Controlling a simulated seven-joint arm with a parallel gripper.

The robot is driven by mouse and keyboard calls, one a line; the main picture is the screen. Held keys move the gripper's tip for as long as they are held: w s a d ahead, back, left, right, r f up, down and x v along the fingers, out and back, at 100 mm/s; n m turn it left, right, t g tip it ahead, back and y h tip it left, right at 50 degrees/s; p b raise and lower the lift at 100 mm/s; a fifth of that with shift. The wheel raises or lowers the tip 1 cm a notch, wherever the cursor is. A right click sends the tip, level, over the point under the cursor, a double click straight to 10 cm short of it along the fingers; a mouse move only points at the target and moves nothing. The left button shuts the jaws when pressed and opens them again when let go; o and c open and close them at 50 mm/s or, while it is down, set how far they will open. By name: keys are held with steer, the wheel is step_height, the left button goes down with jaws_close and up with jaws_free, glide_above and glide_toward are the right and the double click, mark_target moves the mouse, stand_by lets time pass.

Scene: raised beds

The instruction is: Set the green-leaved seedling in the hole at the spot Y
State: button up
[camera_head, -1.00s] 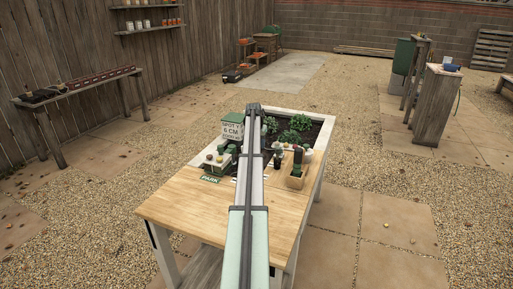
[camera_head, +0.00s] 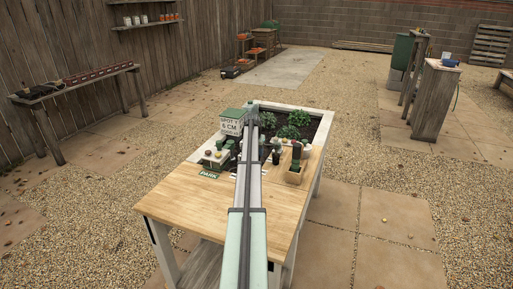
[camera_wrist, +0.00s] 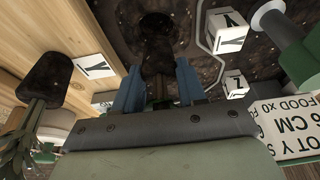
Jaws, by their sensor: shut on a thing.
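In the wrist view my gripper (camera_wrist: 159,85) has its two blue fingers closed around a dark plug (camera_wrist: 158,55), which I take to be the seedling's root ball. Its leaves are hidden. The plug lies over dark soil, with a dark round patch (camera_wrist: 155,22) just beyond it that may be the hole; I cannot tell whether plug and hole touch. A white block marked Y (camera_wrist: 229,33) stands on the soil to the right of the fingers. In the head view my arm hides the gripper and the plug.
A block marked Z (camera_wrist: 235,85) and a sign (camera_wrist: 285,128) reading SPOT Y, 6 CM are at right. Another dark plug with leaves (camera_wrist: 45,78) and a marked block (camera_wrist: 94,66) are at left. Leafy plants (camera_head: 299,118) grow in the bed; the wooden tabletop (camera_head: 185,208) is mostly clear.

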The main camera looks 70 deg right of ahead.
step_height(320, 180, down, 6)
steer(key=shift+f, duration=0.25)
steer(key=shift+a+f, duration=0.2)
steer(key=shift+f, duration=0.85)
steer(key=shift+d, duration=0.1)
steer(key=o, duration=0.8)
steer(key=shift+r, duration=0.1)
steer(key=shift+o, duration=0.4)
steer(key=shift+d+r, duration=0.2)
steer(key=shift+r, duration=1.15)
steer(key=shift+a+r, duration=0.1)
steer(key=shift+r, duration=4.45)
